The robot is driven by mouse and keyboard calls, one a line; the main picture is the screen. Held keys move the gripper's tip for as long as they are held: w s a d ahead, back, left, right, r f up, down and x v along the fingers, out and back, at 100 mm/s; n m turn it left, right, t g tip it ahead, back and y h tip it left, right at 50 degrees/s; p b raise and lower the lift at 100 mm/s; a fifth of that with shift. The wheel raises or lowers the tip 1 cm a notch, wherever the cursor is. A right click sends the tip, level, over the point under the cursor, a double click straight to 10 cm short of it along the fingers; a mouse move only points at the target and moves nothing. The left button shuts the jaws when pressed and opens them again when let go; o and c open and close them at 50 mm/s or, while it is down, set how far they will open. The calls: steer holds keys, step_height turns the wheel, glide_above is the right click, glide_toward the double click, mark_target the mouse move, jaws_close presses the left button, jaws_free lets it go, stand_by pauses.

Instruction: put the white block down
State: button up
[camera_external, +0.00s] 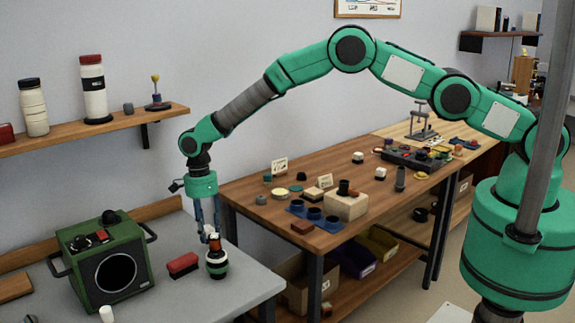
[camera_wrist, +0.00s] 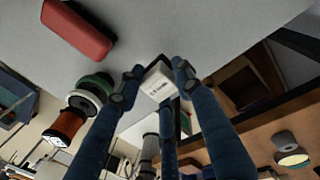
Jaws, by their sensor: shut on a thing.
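My gripper (camera_external: 207,234) points down over the right part of the grey table (camera_external: 240,284) in the external view. In the wrist view its blue fingers (camera_wrist: 155,77) are shut on the white block (camera_wrist: 158,86), which sits between the dark fingertips with faint marks on its face. In the external view the block is small and partly hidden by the fingers. It appears close to the orange top of a round black, white and green item (camera_external: 217,266). I cannot tell whether they touch.
A red block (camera_external: 183,264) lies left of the round item; it also shows in the wrist view (camera_wrist: 78,30). A green speaker box (camera_external: 75,270) stands farther left. A wooden table (camera_external: 270,223) with many small parts is behind right. Bare grey tabletop lies at the front.

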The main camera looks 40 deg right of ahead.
steer(key=shift+w+a, duration=0.55)
steer(key=shift+w, duration=0.2)
steer(key=shift+f, duration=0.1)
steer(key=shift+f+b, duration=0.35)
steer(key=shift+f, duration=1.35)
steer(key=shift+f, duration=0.1)
steer(key=o, duration=1.1)
steer(key=shift+o, duration=0.2)
step_height(320, 180, up, 12)
steer(key=w+p, duration=0.1)
steer(key=shift+w+d, duration=0.15)
steer(key=shift+w, duration=0.1)
